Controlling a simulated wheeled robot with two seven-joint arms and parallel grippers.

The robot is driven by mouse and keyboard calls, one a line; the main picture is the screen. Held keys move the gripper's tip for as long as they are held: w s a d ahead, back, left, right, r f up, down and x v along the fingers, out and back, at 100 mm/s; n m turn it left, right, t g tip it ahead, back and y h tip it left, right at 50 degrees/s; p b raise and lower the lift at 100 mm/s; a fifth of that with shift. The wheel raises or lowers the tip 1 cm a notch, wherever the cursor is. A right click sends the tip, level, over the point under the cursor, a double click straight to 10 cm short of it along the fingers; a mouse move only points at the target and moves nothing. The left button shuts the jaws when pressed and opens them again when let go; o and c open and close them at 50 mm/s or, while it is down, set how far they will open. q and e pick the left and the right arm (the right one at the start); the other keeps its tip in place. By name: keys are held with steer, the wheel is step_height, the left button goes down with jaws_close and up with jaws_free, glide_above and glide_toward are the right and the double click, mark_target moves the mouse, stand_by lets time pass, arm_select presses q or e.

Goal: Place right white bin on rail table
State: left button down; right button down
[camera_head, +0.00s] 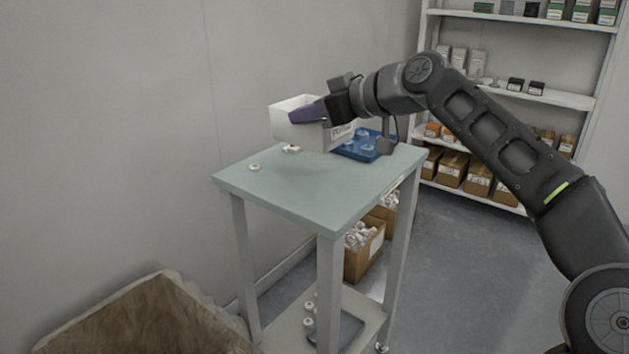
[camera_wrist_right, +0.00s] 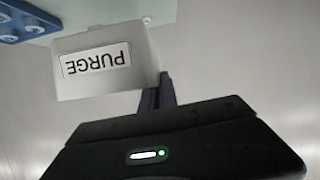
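The white bin (camera_head: 284,128) is at the far side of the pale green table (camera_head: 322,196) in the head view. In the right wrist view the bin (camera_wrist_right: 140,58) shows a "PURGE" label, upside down in the picture. My right gripper (camera_head: 308,114) has its dark purple finger across the bin's upper wall and appears shut on it. In the right wrist view the fingers (camera_wrist_right: 157,92) meet the bin's edge. I cannot tell whether the bin's underside touches the tabletop. My left gripper is not in view.
A blue tray (camera_head: 376,152) with pale round parts lies right of the bin. Small white caps (camera_head: 254,167) lie on the table, whose front is clear. A brown lined box (camera_head: 150,318) stands lower left. Stocked shelves (camera_head: 560,98) stand at the back right.

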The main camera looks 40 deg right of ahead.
step_height(320, 180, down, 6)
steer(key=b, duration=0.2)
steer(key=shift+f, duration=0.2)
steer(key=shift+f+b, duration=0.85)
steer(key=shift+f, duration=0.95)
steer(key=shift+f+b, duration=0.25)
steer(key=shift+b, duration=0.05)
steer(key=c, duration=1.6)
jaws_free()
steer(key=shift+c, duration=0.2)
steer(key=shift+r, duration=0.15)
